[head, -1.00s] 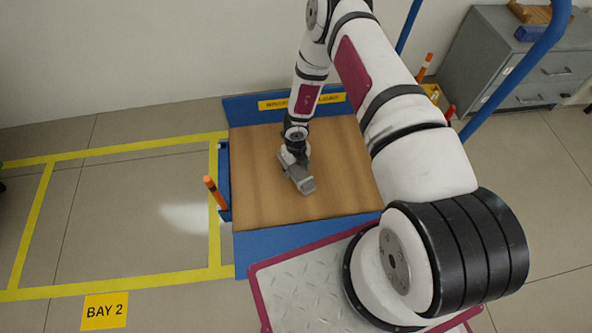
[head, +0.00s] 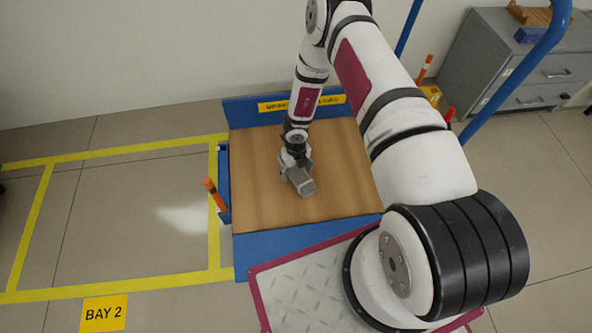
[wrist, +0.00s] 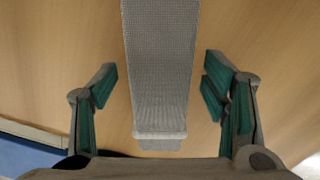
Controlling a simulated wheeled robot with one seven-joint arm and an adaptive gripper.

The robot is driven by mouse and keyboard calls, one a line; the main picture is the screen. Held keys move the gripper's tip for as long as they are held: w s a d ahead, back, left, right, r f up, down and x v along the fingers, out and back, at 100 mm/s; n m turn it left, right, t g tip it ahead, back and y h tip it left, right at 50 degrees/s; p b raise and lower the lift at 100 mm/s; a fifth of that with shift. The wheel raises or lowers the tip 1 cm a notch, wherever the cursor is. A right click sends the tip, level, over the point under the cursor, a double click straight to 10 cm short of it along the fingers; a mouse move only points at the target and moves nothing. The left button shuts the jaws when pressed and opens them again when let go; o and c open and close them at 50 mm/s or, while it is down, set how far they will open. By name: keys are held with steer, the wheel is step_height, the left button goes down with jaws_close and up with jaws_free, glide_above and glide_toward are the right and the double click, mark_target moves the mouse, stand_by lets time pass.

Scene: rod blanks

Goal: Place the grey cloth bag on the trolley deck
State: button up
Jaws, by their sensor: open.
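The grey cloth bag (wrist: 160,75) lies on the wooden trolley deck (wrist: 55,45), running up the middle of the wrist view. My gripper (wrist: 158,85) is open, with one green-padded finger on each side of the bag. A gap shows between each finger and the bag. In the head view the bag (head: 303,183) shows as a small grey block near the middle of the deck (head: 255,200). My gripper (head: 290,165) is right at its far end there, and the arm hides part of it.
The trolley has a blue frame (head: 285,247) and a blue handle (head: 505,75). Orange posts (head: 215,194) stand at its sides. A grey drawer cabinet (head: 505,60) is at the back right. The yellow-marked floor bay (head: 130,220) on the left is clear.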

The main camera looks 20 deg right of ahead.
mark_target(296, 169)
steer(key=w+a+r+n+t+y+p, duration=0.1)
steer(key=w+r+n+p, duration=0.15)
steer(key=r, duration=0.75)
steer(key=w+a+r+n+t+y+p, duration=0.15)
steer(key=w+r, duration=0.25)
steer(key=r, duration=0.6)
steer(key=w+a+r+n+t+p, duration=0.1)
steer(key=w+a+r+n, duration=0.15)
steer(key=r, duration=0.85)
steer(key=s+a+r+n+y, duration=0.1)
steer(key=s+a+r+n, duration=0.2)
steer(key=r+n, duration=0.5)
steer(key=s+a+r+n+y, duration=0.2)
steer(key=s+r+n, duration=0.15)
steer(key=r, duration=0.95)
steer(key=s+r+n+g+h, duration=0.1)
steer(key=s+r+n, duration=0.4)
steer(key=s, duration=0.3)
steer(key=s+r+n+g, duration=0.1)
steer(key=s+r+n, duration=0.35)
steer(key=s, duration=0.45)
steer(key=s+d+r+n+h, duration=0.1)
steer(key=s+d, duration=0.4)
steer(key=s, duration=0.5)
steer(key=s+d+r+n+g+h, duration=0.1)
steer(key=s+d+n+h, duration=0.2)
steer(key=s, duration=0.7)
steer(key=shift+d+r+n, duration=0.2)
steer(key=shift+d+n, duration=0.85)
